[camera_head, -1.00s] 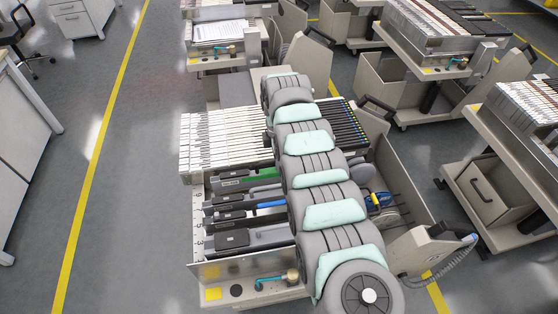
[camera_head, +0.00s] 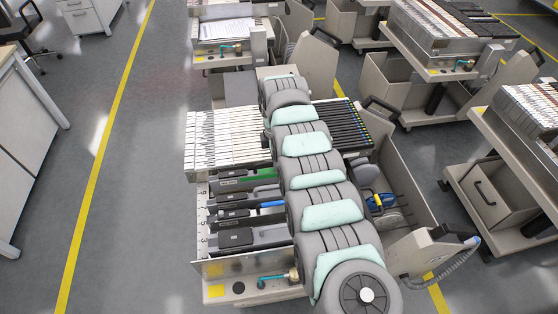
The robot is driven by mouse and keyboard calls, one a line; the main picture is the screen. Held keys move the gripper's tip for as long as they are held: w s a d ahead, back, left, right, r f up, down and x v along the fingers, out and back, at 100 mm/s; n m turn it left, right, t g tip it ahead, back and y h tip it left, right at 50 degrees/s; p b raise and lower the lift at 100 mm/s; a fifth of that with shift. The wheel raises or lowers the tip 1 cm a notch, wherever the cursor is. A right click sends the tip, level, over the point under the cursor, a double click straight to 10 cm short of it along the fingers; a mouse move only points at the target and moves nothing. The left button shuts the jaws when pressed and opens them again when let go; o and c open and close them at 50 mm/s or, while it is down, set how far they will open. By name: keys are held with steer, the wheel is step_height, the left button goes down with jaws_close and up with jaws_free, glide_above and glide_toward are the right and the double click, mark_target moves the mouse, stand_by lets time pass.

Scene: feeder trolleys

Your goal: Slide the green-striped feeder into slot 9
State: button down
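The green-striped feeder (camera_head: 238,184) is a long dark grey feeder lying in the middle trolley, just in front of the packed row of white feeders. Its green stripe (camera_head: 262,176) runs toward my arm, which hides its right end. Printed slot numbers run along the trolley's left rail (camera_head: 203,215); a 9 seems to show close to this feeder's left end, but I cannot tell exactly which slot it lines up with. My arm lies across the trolley from bottom to top.
A blue-striped feeder (camera_head: 271,204) and other grey feeders lie nearer the trolley's front, with gaps between them. Black feeders (camera_head: 350,125) fill the row's right part. A blue and yellow object (camera_head: 381,201) sits right of my arm.

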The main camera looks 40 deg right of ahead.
steer(key=shift+w+a+r, duration=0.15)
steer(key=shift+w+a, duration=0.15)
steer(key=shift+a, duration=0.05)
steer(key=c, duration=1.6)
jaws_free()
steer(key=shift+c, duration=0.2)
steer(key=shift+o, duration=1.3)
